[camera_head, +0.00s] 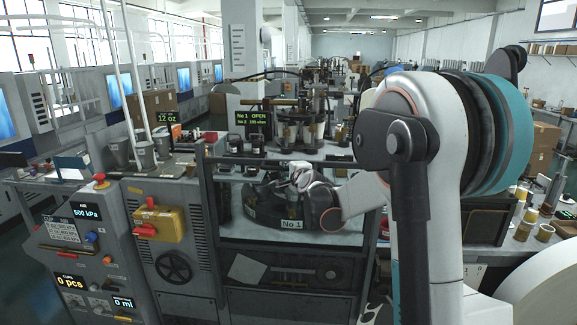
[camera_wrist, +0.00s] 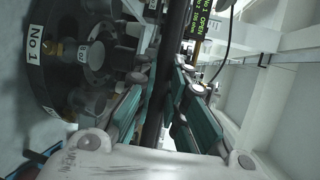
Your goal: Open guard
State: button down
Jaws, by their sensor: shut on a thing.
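My gripper (camera_head: 301,178) is in front of the press station, partly hidden behind my own arm in the head view. In the wrist view my gripper (camera_wrist: 168,88) has its teal-padded fingers closed on either side of a dark bar (camera_wrist: 173,45), which appears to be part of the guard. The guard frame (camera_head: 208,205) shows as dark posts and rails around the station in the head view.
A display (camera_head: 251,118) reads "No 1 OPEN" on its top line. A grey control cabinet (camera_head: 115,240) with a red-handled yellow box (camera_head: 158,222) and a black handwheel (camera_head: 173,267) stands to the left. Cups and jars (camera_head: 533,215) crowd the right bench.

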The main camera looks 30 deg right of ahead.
notch_tip(320, 180, down, 28)
jog(key=b, duration=1.5)
jog(key=shift+b, duration=0.35)
jog(key=c, duration=1.6)
grip_release()
jog(key=shift+s, duration=0.1)
jog(key=v, duration=1.1)
jog(key=shift+s, duration=0.4)
jog(key=shift+a+r, duration=0.2)
